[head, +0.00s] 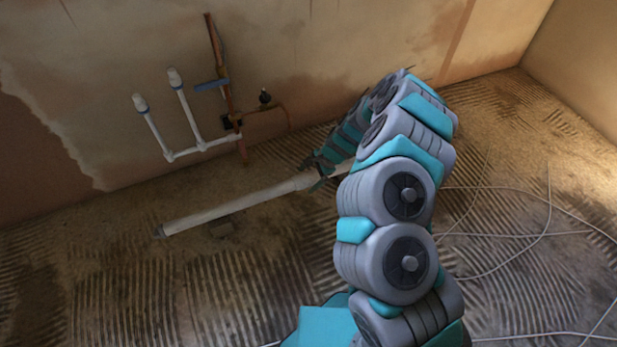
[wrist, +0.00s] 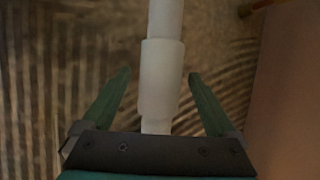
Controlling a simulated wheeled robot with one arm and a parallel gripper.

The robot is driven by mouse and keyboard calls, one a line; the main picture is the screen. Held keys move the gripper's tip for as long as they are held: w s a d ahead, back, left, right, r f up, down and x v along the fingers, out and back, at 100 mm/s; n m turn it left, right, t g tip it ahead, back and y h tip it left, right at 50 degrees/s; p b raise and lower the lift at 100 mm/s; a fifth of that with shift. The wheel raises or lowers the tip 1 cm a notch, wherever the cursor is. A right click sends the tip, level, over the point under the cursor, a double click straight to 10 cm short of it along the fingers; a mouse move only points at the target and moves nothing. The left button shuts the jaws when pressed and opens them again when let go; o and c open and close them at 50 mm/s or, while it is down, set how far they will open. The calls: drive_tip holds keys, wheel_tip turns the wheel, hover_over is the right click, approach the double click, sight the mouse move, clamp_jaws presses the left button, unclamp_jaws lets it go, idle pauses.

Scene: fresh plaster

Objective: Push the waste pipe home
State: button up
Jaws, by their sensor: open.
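A long white waste pipe (head: 230,207) runs low over the ridged floor in the head view, from a dark end at the left to my gripper (head: 322,172). A wider white collar (head: 303,181) sits on it close to my gripper, and the pipe goes on behind my arm, where it is hidden. In the wrist view the pipe (wrist: 165,18) and its collar (wrist: 160,82) pass between the fingers of my gripper (wrist: 158,85). The fingers are open, with a gap on each side of the collar.
Two white upright pipes (head: 187,110) joined at the bottom stand against the plaster wall (head: 130,60). Thin pale cables (head: 548,215) lie on the floor at the right. A small dark block (head: 222,228) lies below the waste pipe.

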drive_tip(key=shift+c, duration=0.3)
clamp_jaws()
idle(0.4)
